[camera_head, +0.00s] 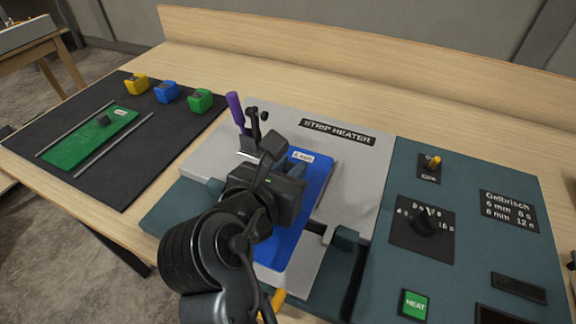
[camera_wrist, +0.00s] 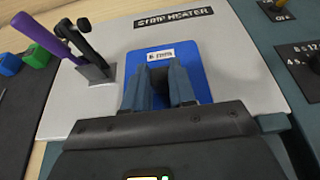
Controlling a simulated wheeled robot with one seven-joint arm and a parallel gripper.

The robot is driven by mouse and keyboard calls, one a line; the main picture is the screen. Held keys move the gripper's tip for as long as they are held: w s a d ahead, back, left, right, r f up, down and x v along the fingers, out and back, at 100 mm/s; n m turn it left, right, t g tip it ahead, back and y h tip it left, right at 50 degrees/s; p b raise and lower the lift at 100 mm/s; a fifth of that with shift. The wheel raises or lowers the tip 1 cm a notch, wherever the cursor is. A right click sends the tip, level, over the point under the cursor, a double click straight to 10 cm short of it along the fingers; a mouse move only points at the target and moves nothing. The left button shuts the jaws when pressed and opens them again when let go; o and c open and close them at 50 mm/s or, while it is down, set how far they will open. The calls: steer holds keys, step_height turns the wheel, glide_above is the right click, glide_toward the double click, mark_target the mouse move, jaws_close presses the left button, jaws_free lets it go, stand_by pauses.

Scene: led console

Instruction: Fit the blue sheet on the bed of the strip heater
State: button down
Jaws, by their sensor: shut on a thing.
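The blue sheet (camera_head: 316,181), with a small white label, lies over the middle of the strip heater (camera_head: 352,166). It also shows in the wrist view (camera_wrist: 197,60). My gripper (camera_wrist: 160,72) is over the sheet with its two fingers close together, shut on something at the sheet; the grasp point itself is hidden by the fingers. In the head view my arm covers the sheet's left part. I cannot tell whether the sheet rests flat on the bed or sits slightly above it. A clamp with a purple handle (camera_head: 236,110) stands upright at the heater's back left.
A dark mat (camera_head: 130,185) on the left holds a green sheet (camera_head: 92,137) between two rails. Yellow (camera_head: 136,84), blue (camera_head: 166,92) and green (camera_head: 200,101) blocks stand behind it. A teal console on the right has a time dial (camera_head: 424,222) and a green HEAT button (camera_head: 414,304).

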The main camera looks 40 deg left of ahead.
steer(key=shift+f, duration=0.9)
stand_by(0.8)
steer(key=c, duration=0.8)
jaws_free()
steer(key=shift+c, duration=0.2)
steer(key=shift+v, duration=3.95)
steer(key=shift+s+f, duration=0.1)
